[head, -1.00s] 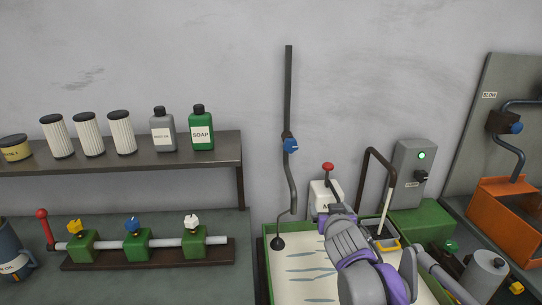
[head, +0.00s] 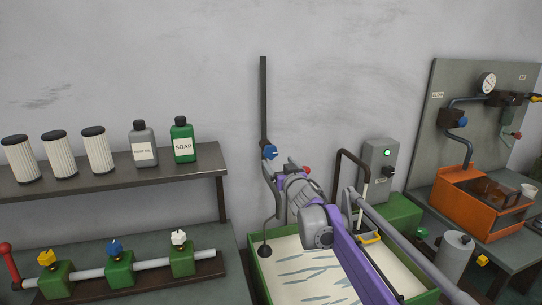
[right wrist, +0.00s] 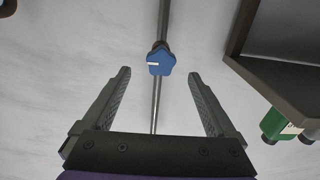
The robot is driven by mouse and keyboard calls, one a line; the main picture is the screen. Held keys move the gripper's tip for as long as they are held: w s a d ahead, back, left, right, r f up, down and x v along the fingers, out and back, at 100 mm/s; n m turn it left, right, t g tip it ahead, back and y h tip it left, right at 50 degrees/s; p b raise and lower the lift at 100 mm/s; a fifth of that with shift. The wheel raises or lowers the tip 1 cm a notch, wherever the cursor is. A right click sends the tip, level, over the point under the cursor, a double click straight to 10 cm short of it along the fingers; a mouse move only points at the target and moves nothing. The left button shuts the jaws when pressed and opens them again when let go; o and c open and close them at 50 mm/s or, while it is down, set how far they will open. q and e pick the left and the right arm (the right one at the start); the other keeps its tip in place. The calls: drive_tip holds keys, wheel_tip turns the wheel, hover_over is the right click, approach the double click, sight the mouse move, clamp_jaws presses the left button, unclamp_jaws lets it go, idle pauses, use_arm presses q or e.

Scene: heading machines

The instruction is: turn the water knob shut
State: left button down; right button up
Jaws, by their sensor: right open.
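The blue star-shaped knob (head: 270,152) sits on a dark vertical pipe (head: 263,100) on the wall above the tank; I take it as the water knob. In the right wrist view the knob (right wrist: 161,62) lies ahead, between the lines of the two fingers and beyond their tips, with a white mark on its face. My right gripper (right wrist: 160,75) is open and empty, not touching the knob. In the head view my right arm reaches up from the lower right, and its gripper (head: 276,174) is just below the knob, partly hidden by the wrist. My left gripper is not in view.
The green-rimmed tank (head: 262,280) with pale liquid is below. A red-topped lever (head: 306,170) is partly behind my arm. A grey box (head: 378,165) with a green lamp is to the right. A shelf (head: 120,180) with bottles and filters is left. Wall space above is clear.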

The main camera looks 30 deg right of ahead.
sight(272, 154)
drive_tip(key=p+x, duration=0.1)
drive_tip(key=x, duration=0.6)
drive_tip(key=shift+a, duration=0.15)
drive_tip(key=c, duration=1.4)
drive_tip(key=shift+o, duration=0.2)
